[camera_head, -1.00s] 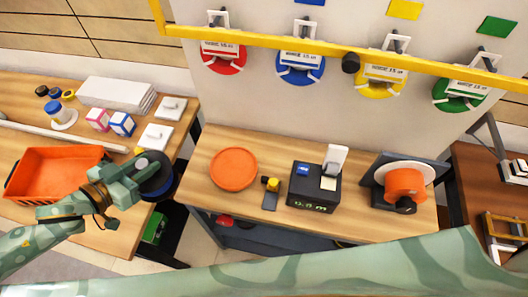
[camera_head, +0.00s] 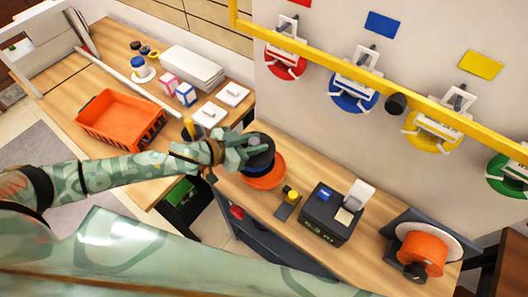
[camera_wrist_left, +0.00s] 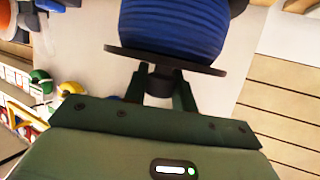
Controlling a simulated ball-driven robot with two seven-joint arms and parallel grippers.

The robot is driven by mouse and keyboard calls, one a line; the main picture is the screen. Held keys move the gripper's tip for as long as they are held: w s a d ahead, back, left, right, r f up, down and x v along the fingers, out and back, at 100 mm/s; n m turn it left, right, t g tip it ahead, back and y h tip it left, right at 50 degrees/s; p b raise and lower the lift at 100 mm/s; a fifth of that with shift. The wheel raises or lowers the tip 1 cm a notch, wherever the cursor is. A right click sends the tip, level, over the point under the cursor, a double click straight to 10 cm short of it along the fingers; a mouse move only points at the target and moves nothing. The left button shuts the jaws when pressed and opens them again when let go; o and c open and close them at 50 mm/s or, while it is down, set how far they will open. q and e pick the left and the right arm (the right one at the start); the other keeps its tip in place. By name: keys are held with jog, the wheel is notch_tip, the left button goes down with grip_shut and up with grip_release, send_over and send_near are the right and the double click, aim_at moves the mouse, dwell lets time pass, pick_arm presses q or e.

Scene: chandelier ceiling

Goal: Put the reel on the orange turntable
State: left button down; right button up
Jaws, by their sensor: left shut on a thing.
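The reel (camera_head: 262,158) is dark with a blue winding, and my left gripper (camera_head: 248,152) is shut on it. In the left wrist view the blue reel (camera_wrist_left: 172,28) has a black flange, and the left gripper (camera_wrist_left: 160,90) grips the dark hub below that flange. The orange turntable (camera_head: 268,181) is a round disc on the narrow wooden bench. In the head view the reel overlaps the turntable's upper left part. I cannot tell whether the reel touches it. My right gripper is not in view.
A small yellow-knobbed device (camera_head: 289,196) and a black box printer (camera_head: 331,214) stand right of the turntable. An orange spool (camera_head: 424,252) sits further right. A yellow rail (camera_head: 330,68) crosses the wall of coloured reels. An orange crate (camera_head: 122,118) is on the left table.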

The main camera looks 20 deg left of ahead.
aim_at(261, 153)
pick_arm(q)
jog(key=w+f, duration=0.1)
jog(key=d+f, duration=0.1)
jog(key=shift+w+d+f+b, duration=0.2)
jog(key=shift+w+f+b, duration=0.1)
jog(key=shift+w, duration=0.05)
jog(key=f, duration=0.2)
jog(key=f+b, duration=0.1)
jog(key=shift+w+d+f, duration=0.15)
jog(key=shift+d, duration=0.1)
jog(key=shift+f, duration=0.2)
jog(key=shift+f, duration=0.1)
jog(key=c, duration=1.1)
grip_release()
jog(key=shift+c, duration=0.2)
jog(key=shift+s+a+r, duration=0.2)
jog(key=shift+s+a, duration=0.05)
jog(key=p+v, duration=0.1)
jog(key=v, duration=1)
jog(key=shift+a, duration=0.15)
